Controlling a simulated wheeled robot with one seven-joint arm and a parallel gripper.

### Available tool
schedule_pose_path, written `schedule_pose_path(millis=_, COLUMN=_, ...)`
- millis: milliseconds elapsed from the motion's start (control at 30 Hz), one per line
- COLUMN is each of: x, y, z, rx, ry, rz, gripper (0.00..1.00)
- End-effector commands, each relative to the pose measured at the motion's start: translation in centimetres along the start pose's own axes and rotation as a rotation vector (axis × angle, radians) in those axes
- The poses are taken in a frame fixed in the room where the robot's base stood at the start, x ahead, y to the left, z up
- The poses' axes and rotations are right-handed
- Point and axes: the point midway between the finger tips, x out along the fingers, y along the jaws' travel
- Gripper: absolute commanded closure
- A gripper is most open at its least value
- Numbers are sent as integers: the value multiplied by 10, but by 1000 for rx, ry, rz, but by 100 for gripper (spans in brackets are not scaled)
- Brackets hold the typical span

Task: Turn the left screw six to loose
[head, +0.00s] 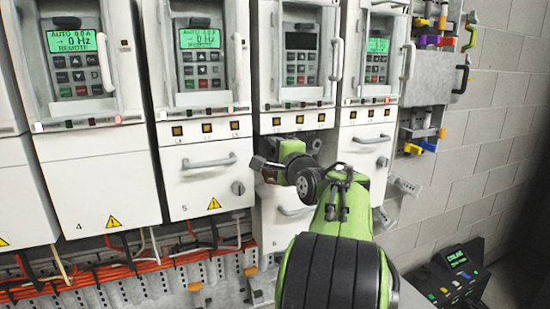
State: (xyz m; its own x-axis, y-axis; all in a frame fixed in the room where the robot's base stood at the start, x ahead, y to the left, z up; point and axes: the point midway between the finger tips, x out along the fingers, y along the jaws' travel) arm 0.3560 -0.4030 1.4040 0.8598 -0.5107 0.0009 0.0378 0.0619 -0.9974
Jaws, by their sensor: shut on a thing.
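Drive six (308,232) is the white cabinet behind my arm, with a grey handle (296,210) on its lower cover. My gripper (264,168) is at the upper left part of this cover, beside the gap to drive five. Its dark jaws are shut on the left screw of drive six. The screw itself is hidden behind the jaws, so its slot angle cannot be seen. My green arm also covers the right part of the cover.
Drive five (185,205) stands to the left, with a handle and a round screw (237,188). Another drive (366,140) stands to the right. Orange cables (130,266) run below. A black control box (455,275) is at lower right.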

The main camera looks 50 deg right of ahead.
Motion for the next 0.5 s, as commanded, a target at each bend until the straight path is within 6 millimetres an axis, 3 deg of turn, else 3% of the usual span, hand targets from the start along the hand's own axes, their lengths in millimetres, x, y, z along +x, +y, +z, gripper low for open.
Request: schedule_pose_path(millis=500, x=0, y=3, z=0, rx=-456, ry=-1, rz=3, gripper=91)
